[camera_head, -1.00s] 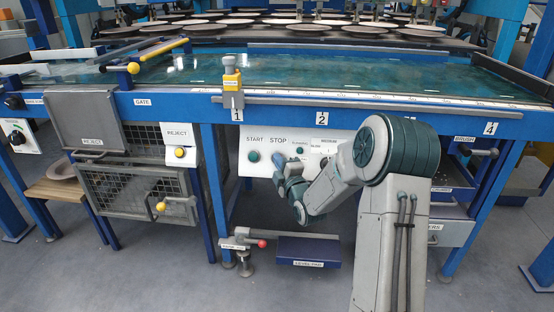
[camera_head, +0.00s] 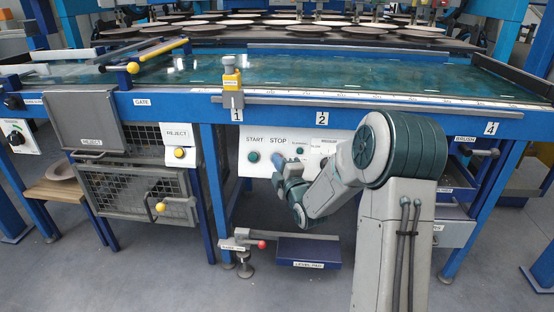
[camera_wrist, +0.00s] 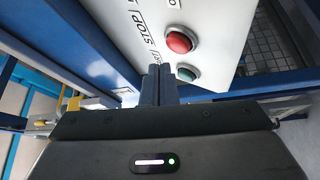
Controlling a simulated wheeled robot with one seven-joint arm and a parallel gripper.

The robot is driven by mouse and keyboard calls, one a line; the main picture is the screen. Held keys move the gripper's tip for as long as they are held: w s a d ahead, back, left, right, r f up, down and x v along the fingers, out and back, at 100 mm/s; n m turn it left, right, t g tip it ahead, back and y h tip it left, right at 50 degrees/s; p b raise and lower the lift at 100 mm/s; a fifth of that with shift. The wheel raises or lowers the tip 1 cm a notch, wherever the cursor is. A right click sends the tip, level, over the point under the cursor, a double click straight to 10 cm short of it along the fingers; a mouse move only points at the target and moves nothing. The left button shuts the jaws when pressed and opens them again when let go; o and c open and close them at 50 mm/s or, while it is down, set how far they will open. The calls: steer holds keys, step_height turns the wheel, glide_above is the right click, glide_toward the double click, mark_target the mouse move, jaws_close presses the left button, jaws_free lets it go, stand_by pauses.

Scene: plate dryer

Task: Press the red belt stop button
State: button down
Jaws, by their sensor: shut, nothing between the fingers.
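The red stop button (camera_wrist: 180,40) shows in the wrist view, set in a light panel under the word STOP. In the head view my gripper covers the place below the STOP label (camera_head: 278,140), so the red button is hidden there. My gripper (camera_wrist: 158,70) is shut and empty. Its fingertips appear just beside the red button in the wrist view; whether they touch the panel I cannot tell. The green start button (camera_wrist: 187,73) is close by, and it also shows in the head view (camera_head: 253,156) under START, left of my gripper.
The panel (camera_head: 240,165) hangs under the belt table's blue front beam (camera_head: 400,115). A clamp with a red knob (camera_head: 262,244) and the level pad (camera_head: 308,250) are below my arm. A yellow reject button (camera_head: 180,153) and mesh bin (camera_head: 130,195) stand left.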

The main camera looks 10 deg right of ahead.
steer(key=shift+s+a+r, duration=0.2)
steer(key=shift+s+r, duration=0.15)
steer(key=shift+s, duration=0.25)
steer(key=shift+s+a+r, duration=0.2)
steer(key=shift+s+r, duration=0.15)
steer(key=shift+s, duration=0.25)
steer(key=shift+s+a+r, duration=0.2)
steer(key=shift+s+r, duration=0.15)
steer(key=shift+s, duration=0.25)
steer(key=s+r+m+g+h+p, duration=0.2)
steer(key=s+r+m+g+p, duration=0.25)
steer(key=r+p, duration=0.5)
steer(key=s+r+m+g+h+p, duration=0.25)
steer(key=s+r+p, duration=0.25)
steer(key=r+p, duration=0.4)
steer(key=s+r+m+g+p, duration=0.4)
steer(key=s+r+m+p, duration=0.1)
steer(key=s+r+p, duration=0.4)
steer(key=s+r+m+g+p, duration=0.5)
steer(key=s+r+p, duration=0.5)
steer(key=s, duration=0.5)
steer(key=m+p, duration=0.1)
steer(key=p, duration=0.1)
steer(key=shift+s+y+p, duration=0.35)
steer(key=shift+p, duration=0.05)
